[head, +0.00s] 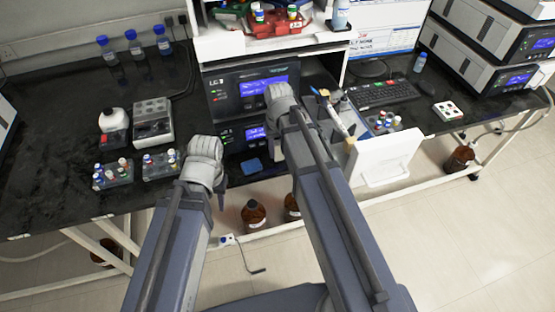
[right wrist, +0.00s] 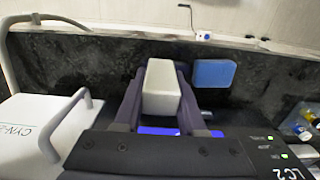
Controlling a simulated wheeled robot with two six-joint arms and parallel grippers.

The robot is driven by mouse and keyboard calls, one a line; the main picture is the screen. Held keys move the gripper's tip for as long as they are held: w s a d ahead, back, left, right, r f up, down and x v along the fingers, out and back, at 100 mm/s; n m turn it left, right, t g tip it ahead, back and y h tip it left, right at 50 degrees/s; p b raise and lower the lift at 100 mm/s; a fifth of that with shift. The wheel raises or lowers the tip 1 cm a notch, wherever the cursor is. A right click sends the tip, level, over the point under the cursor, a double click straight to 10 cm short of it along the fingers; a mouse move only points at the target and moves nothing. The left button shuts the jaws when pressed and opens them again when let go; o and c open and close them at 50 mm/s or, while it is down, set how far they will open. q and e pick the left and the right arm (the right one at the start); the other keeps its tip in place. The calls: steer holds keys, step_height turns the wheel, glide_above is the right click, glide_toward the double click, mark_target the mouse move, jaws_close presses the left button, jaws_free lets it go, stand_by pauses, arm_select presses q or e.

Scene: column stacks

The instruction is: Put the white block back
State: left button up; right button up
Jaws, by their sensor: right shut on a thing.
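The white block (right wrist: 162,90) is between the two dark fingers of my right gripper (right wrist: 161,76) in the right wrist view, with the gripper shut on it. It is over or in front of the LC instrument panel; its gap from the bench is hard to tell. In the head view my right wrist hides it. A blue block (right wrist: 213,73) lies apart from it near the bench edge, also seen in the head view (head: 250,166). My left gripper (head: 221,198) is near the front bench edge at left, its fingers mostly hidden.
The black stacked instruments (head: 246,95) stand behind my right wrist. A white box with a handle (right wrist: 38,130) is beside them. Brown bottles (head: 254,212) stand under the bench. A keyboard (head: 382,94) is at right.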

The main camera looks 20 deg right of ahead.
mark_target(278, 157)
steer(key=shift+w+f+b, duration=0.1)
steer(key=shift+f+b, duration=1.8)
steer(key=shift+f, duration=0.15)
steer(key=shift+w, duration=0.15)
steer(key=shift+r, duration=0.1)
steer(key=shift+f, duration=0.2)
steer(key=o, duration=1)
steer(key=shift+r, duration=0.15)
